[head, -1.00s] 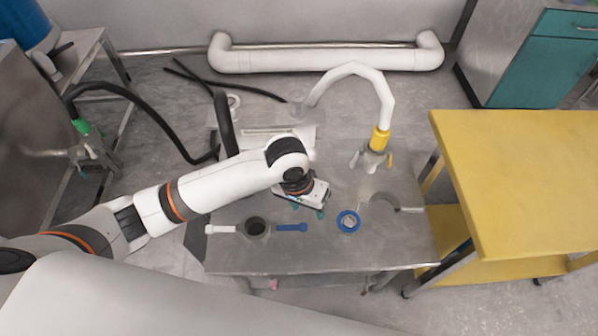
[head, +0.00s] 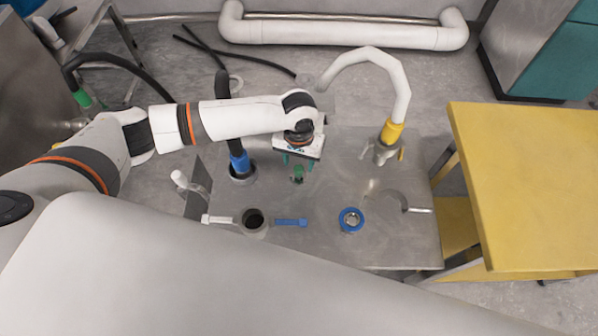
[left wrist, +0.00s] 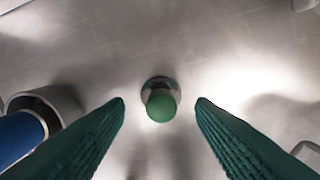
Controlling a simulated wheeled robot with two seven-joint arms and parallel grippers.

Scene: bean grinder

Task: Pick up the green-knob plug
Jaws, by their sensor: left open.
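The green-knob plug (head: 298,175) stands on the metal table, just below my left gripper (head: 298,163) in the head view. In the left wrist view the plug shows as a round green knob (left wrist: 161,106) on a grey metal base. The green fingers of my left gripper (left wrist: 160,101) are spread apart, one on each side of the knob in the picture, with visible gaps and nothing between them gripped. Whether the fingertips are down at the knob's height I cannot tell. My right gripper is not in view.
A blue-collared black hose (head: 240,163) stands in a socket left of the plug. A white hose with a yellow collar (head: 391,132) stands right. A blue ring (head: 351,220), a blue-handled piece (head: 291,222) and a grey ring (head: 254,223) lie nearer. A yellow table (head: 530,180) is at right.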

